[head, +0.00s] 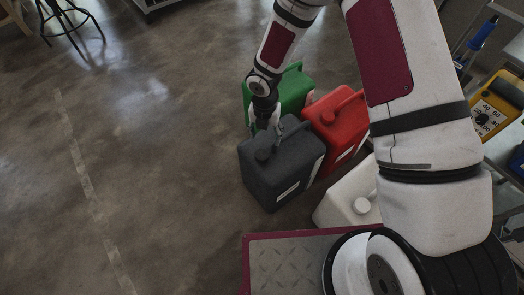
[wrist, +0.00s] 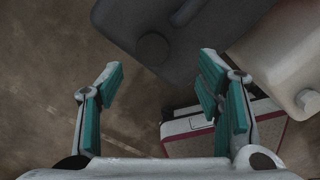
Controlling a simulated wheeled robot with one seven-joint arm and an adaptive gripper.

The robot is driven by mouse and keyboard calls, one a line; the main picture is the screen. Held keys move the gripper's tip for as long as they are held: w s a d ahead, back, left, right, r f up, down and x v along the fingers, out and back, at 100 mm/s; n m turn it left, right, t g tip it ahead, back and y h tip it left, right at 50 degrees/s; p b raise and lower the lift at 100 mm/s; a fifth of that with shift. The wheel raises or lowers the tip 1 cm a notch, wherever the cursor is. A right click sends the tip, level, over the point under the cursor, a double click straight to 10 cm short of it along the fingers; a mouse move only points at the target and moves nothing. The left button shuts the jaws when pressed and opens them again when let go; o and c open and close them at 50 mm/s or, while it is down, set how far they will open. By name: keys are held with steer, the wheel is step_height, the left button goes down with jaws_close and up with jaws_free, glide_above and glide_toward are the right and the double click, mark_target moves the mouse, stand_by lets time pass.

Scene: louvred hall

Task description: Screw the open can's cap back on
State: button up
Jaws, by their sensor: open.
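Four jerrycans stand close together on the floor in the head view: a dark grey can (head: 270,180), a green can (head: 292,88), a red can (head: 338,125) and a white can (head: 340,203). The dark grey can shows a round dark cap (head: 263,155) on top, also in the wrist view (wrist: 152,48). The white can has a pale cap (head: 361,205). The mouths of the green and red cans are hidden or unclear. I cannot tell which can is open, and I see no loose cap. My gripper (wrist: 161,72) is open and empty, near the dark grey can's top.
A metal shelf (head: 504,150) with a yellow device (head: 497,105) stands at the right. A black stool (head: 70,20) is at the far upper left. The floor (head: 150,170) left of the cans is clear. My base lies just in front of the cans.

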mark_target(262, 154)
steer(key=shift+s+a+f+n, duration=0.15)
steer(key=shift+a+f+n, duration=0.15)
steer(key=shift+f, duration=0.15)
steer(key=shift+s+a+f+n, duration=0.15)
steer(key=shift+a+f+n, duration=0.1)
steer(key=shift+f, duration=0.45)
step_height(262, 154, down, 10)
steer(key=b, duration=0.8)
steer(key=shift+r, duration=0.25)
jaws_close()
